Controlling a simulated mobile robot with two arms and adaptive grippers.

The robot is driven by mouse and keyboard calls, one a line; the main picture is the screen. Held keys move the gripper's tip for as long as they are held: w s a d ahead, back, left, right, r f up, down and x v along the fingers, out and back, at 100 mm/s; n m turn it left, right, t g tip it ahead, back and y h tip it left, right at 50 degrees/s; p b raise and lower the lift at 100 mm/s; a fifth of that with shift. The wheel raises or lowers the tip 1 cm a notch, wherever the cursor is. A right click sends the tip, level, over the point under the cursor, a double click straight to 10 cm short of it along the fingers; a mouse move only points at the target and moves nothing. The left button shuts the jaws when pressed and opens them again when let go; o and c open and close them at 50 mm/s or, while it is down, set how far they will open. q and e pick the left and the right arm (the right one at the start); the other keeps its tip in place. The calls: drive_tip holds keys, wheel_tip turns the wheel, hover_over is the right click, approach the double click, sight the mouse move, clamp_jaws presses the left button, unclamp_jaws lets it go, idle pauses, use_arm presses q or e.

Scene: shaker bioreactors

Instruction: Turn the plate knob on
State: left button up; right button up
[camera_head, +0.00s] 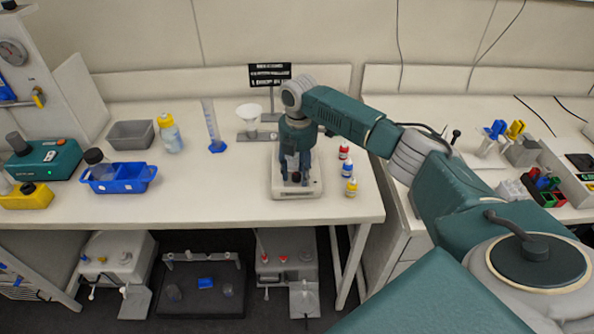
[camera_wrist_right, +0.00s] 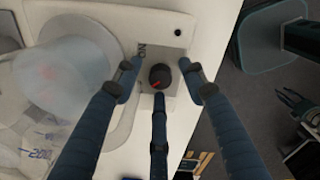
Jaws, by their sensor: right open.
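The plate (camera_head: 284,191) is a white hot-plate-like device near the front edge of the table. Its black knob (camera_wrist_right: 160,77) with a red pointer mark sits on a grey panel (camera_wrist_right: 160,52) in the right wrist view. Lettering that seems to read "ON" is printed beside the knob, at its upper left. My right gripper (camera_head: 297,178) points down over the front of the plate and hides the knob in the head view. Its three fingers (camera_wrist_right: 160,80) are open and spread around the knob; I cannot tell whether they touch it.
A clear graduated vessel (camera_wrist_right: 55,80) stands on the plate close to the fingers. A funnel stand (camera_head: 256,135) and graduated cylinder (camera_head: 213,130) are behind left.

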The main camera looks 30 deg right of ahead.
drive_tip(key=c, duration=0.3)
clamp_jaws()
use_arm(q)
drive_tip(key=shift+s, duration=0.4)
